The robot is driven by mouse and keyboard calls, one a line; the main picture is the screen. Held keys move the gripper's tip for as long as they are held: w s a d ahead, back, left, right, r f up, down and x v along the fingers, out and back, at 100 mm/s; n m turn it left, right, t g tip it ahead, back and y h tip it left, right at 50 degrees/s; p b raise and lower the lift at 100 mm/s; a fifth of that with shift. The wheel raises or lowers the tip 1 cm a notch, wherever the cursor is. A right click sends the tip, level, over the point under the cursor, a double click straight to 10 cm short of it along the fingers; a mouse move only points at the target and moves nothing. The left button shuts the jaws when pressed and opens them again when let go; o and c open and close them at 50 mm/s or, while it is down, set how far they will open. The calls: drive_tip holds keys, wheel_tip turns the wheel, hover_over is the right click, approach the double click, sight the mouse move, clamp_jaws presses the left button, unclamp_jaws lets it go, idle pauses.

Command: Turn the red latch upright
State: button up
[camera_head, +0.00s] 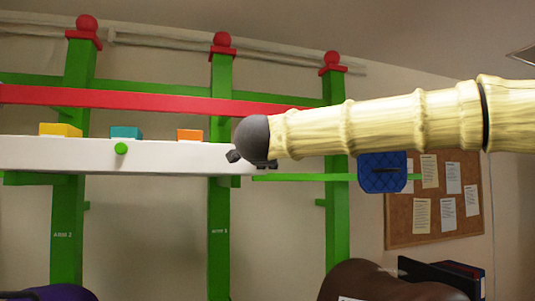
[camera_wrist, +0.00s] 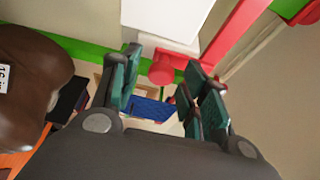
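My gripper (camera_wrist: 165,66) is open in the wrist view, with its dark green finger pads apart and nothing seen held between them. A red rounded piece (camera_wrist: 162,68) shows in the gap between the fingertips, beside a white box end. I cannot tell whether it touches a finger, or for certain that it is the latch. A red bar (camera_wrist: 232,36) slants past the right finger. In the head view my gripper (camera_head: 236,156) is mostly hidden behind its dark wrist, at the right end of the white beam (camera_head: 60,155). No separate latch shows there.
Green posts (camera_head: 221,180) carry a long red bar (camera_head: 150,99). Yellow (camera_head: 60,130), teal (camera_head: 126,132) and orange (camera_head: 190,135) blocks sit on the beam. A blue pad (camera_head: 384,172) hangs at right. A brown saddle (camera_head: 385,281) is below; it also shows in the wrist view (camera_wrist: 35,85).

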drive_tip(key=shift+s+a, duration=0.1)
drive_tip(key=s, duration=1.1)
drive_tip(key=shift+s+a, duration=0.35)
drive_tip(key=shift+s, duration=0.05)
